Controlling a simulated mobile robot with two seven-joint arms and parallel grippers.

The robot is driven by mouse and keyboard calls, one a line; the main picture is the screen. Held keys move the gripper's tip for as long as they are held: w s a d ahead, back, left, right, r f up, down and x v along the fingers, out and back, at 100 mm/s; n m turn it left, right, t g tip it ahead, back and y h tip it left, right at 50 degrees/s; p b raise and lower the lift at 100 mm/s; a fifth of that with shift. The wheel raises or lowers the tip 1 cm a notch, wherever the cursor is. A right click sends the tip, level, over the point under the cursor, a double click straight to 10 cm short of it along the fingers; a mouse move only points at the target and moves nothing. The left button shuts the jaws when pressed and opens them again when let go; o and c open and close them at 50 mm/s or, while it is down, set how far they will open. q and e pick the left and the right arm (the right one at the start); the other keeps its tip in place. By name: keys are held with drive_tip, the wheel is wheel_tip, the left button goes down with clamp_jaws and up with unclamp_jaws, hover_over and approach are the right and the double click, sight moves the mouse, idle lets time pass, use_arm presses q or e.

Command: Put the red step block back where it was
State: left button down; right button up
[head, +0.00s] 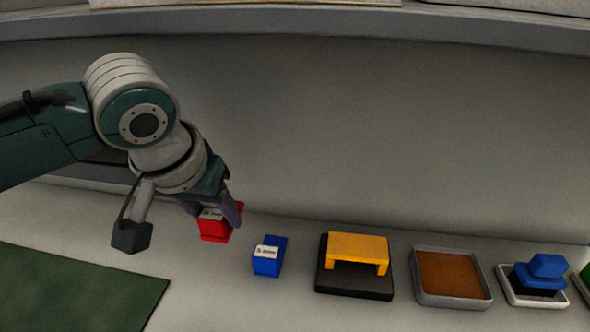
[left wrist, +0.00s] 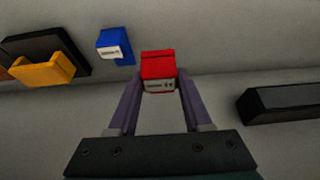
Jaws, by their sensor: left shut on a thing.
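The red step block (head: 215,231) has a white label and is between the fingers of my left gripper (head: 221,212). In the left wrist view the red block (left wrist: 158,66) sits at the fingertips, and the left gripper (left wrist: 159,90) is shut on it. The block is at the back of the counter, left of a blue step block (head: 268,257) with a white label, with a small gap between them. I cannot tell whether the red block touches the counter. My right gripper is not in view.
Right of the blue block stand a yellow bridge on a black base (head: 352,292), a grey tray with a brown inside (head: 452,301) and a blue piece on a white tray (head: 541,274). A green mat (head: 75,290) lies front left. A wall rises behind.

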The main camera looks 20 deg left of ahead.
sight(229, 254)
use_arm(q)
drive_tip(key=shift+s+f, duration=0.25)
drive_tip(key=shift+f, duration=0.95)
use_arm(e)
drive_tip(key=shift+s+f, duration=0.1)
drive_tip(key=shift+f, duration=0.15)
use_arm(q)
wheel_tip(229, 254, down, 4)
drive_tip(key=shift+r+b, duration=0.25)
drive_tip(key=shift+b, duration=0.35)
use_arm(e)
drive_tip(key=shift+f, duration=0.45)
use_arm(q)
drive_tip(key=shift+w+f, duration=0.2)
drive_tip(key=shift+f, duration=0.05)
drive_tip(key=shift+f, duration=0.1)
drive_tip(key=shift+f, duration=0.15)
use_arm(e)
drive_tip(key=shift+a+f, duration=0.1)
use_arm(q)
drive_tip(key=shift+c, duration=1.6)
unclamp_jaws()
